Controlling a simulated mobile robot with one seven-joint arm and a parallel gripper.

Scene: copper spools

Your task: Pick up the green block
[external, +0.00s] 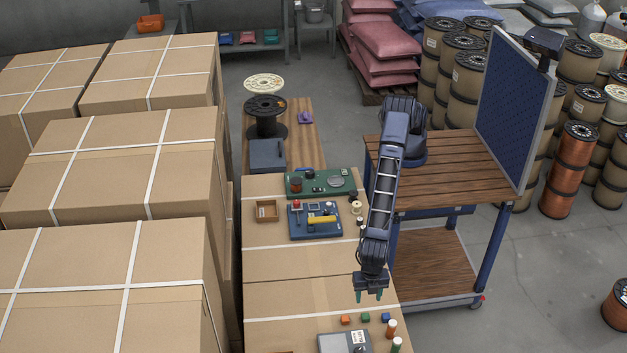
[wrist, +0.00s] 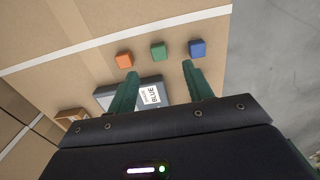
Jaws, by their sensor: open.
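The green block (external: 365,317) sits on the cardboard surface between an orange block (external: 345,320) and a blue block (external: 386,317). In the wrist view the green block (wrist: 158,51) lies ahead of the fingertips, between the orange block (wrist: 124,59) and the blue block (wrist: 197,48). My gripper (external: 369,297) is open and empty, above the boxes and apart from the blocks. Its two green fingers show in the wrist view (wrist: 161,73), one on each side of the green block's line.
A grey case (external: 343,342) with a white label, reading BLUE in the wrist view (wrist: 150,95), lies close to the blocks. Capped cylinders (external: 391,328) stand at the right edge. A blue tool tray (external: 315,222) and a wooden cart (external: 440,165) are farther back.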

